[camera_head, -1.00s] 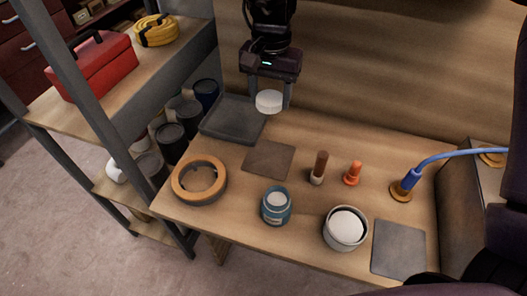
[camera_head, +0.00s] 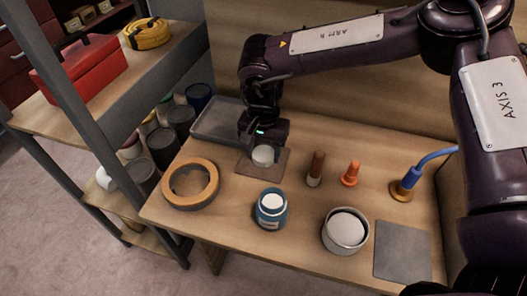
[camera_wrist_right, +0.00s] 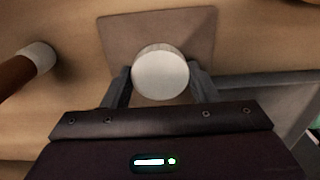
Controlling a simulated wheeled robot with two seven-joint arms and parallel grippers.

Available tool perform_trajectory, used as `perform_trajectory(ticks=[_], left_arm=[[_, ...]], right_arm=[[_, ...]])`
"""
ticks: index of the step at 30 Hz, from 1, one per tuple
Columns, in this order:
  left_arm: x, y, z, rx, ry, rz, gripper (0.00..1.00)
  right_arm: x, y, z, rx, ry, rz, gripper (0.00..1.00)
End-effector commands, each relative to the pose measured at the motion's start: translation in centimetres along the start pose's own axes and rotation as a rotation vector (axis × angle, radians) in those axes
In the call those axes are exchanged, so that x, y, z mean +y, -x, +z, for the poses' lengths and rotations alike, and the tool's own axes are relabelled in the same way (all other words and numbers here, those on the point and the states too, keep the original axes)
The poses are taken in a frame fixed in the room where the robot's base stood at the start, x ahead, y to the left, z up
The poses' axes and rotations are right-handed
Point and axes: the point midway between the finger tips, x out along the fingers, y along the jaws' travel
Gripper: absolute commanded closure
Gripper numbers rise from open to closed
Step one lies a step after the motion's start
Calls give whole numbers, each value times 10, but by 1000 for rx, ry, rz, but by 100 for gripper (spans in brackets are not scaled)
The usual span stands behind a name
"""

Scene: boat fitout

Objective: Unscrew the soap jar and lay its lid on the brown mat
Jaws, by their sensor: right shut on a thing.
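The soap jar (camera_head: 271,212) is a blue jar with a pale label and a white top surface, standing upright near the front middle of the bench. The white round lid (camera_head: 263,155) is held in my right gripper (camera_head: 262,150), over the brown mat (camera_head: 245,168). In the right wrist view the lid (camera_wrist_right: 160,72) sits between the two fingers (camera_wrist_right: 160,85), with the mat (camera_wrist_right: 200,30) behind it. I cannot tell whether the lid touches the mat. My left gripper is not in view.
A grey tray (camera_head: 213,124) lies behind the mat. An orange ring (camera_head: 178,200) is at left. A brown-handled tool (camera_head: 315,170), an orange plug (camera_head: 350,174), a white-filled pot (camera_head: 345,232), a grey mat (camera_head: 402,252) and a blue hose (camera_head: 412,178) stand to the right.

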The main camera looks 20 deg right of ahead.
Motion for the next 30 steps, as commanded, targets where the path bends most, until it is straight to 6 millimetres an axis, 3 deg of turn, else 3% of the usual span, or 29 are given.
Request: perform_trajectory(ticks=[11,12,17,25,30], left_arm=[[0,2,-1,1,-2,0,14],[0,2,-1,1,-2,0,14],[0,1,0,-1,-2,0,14],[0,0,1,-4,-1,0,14],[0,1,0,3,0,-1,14]], right_arm=[[0,-6,0,0,0,0,74],[0,-6,0,0,0,0,46],[0,-6,0,1,0,0,25],[0,-4,0,1,0,0,25],[-1,17,-1,3,1,-2,25]])
